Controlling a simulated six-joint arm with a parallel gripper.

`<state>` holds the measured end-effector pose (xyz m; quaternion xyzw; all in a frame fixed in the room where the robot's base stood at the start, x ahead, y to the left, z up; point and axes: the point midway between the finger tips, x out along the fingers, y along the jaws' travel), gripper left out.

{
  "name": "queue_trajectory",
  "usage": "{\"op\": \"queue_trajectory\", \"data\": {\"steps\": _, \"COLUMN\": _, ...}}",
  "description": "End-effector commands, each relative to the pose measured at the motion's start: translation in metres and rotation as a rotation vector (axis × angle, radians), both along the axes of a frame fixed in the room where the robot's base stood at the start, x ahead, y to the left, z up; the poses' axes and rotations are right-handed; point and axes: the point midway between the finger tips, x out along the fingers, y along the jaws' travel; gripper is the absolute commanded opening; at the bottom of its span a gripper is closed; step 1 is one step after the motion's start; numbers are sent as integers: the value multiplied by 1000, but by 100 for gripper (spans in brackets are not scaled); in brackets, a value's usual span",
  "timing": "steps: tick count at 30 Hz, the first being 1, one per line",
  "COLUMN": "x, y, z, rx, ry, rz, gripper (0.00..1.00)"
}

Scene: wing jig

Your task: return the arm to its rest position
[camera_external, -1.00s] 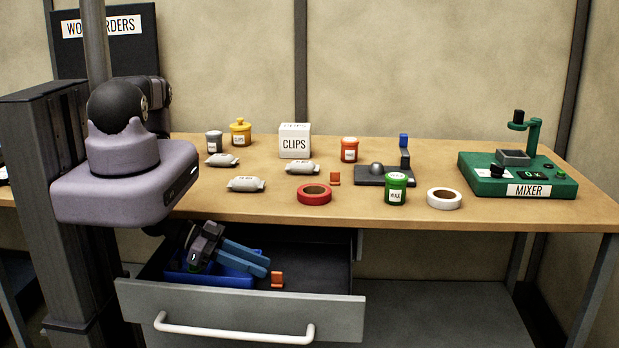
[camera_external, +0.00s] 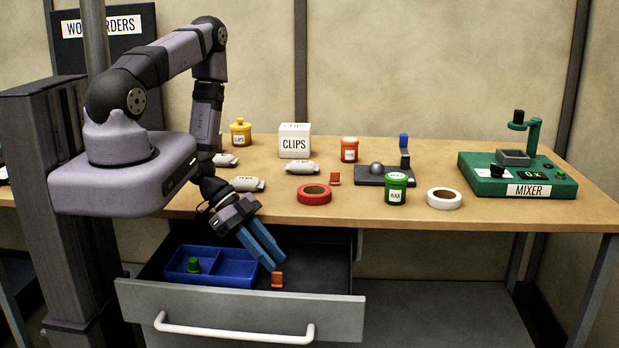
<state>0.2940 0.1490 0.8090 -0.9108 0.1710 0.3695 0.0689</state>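My gripper (camera_external: 272,260) hangs over the open drawer (camera_external: 240,308), below the tabletop's front edge and tilted down to the right. Its two blue fingers look close together. I cannot tell whether they are open or shut, and no held object shows. The fingertips are just above or beside an orange clip (camera_external: 277,280) at the drawer's front; contact is unclear. My arm is raised and bent over the left end of the table, reaching down past its edge.
The drawer holds a blue divided tray (camera_external: 228,268) with a green piece (camera_external: 194,265) in it. On the tabletop (camera_external: 530,213) are a red tape roll (camera_external: 314,194), a green jar (camera_external: 396,189), a CLIPS box (camera_external: 294,141), pouches and a green mixer (camera_external: 517,175). The drawer's right part is clear.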

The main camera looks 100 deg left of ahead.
Motion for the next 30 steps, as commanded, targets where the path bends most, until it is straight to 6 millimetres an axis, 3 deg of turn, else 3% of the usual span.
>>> {"op": "queue_trajectory", "data": {"steps": 8, "x": 20, "y": 41, "z": 20, "rx": 201, "ry": 294, "rz": 4, "gripper": 25}}
{"op": "queue_trajectory", "data": {"steps": 14, "x": 37, "y": 48, "z": 64, "rx": 320, "ry": 465, "rz": 102, "gripper": 25}}
{"op": "queue_trajectory", "data": {"steps": 20, "x": 46, "y": 14, "z": 121, "rx": 357, "ry": 578, "rz": 230, "gripper": 25}}
{"op": "queue_trajectory", "data": {"steps": 24, "x": 39, "y": -33, "z": 157, "rx": 322, "ry": 639, "rz": 304, "gripper": 25}}
{"op": "queue_trajectory", "data": {"steps": 30, "x": 13, "y": -101, "z": 192, "rx": 228, "ry": 720, "rz": 349, "gripper": 25}}
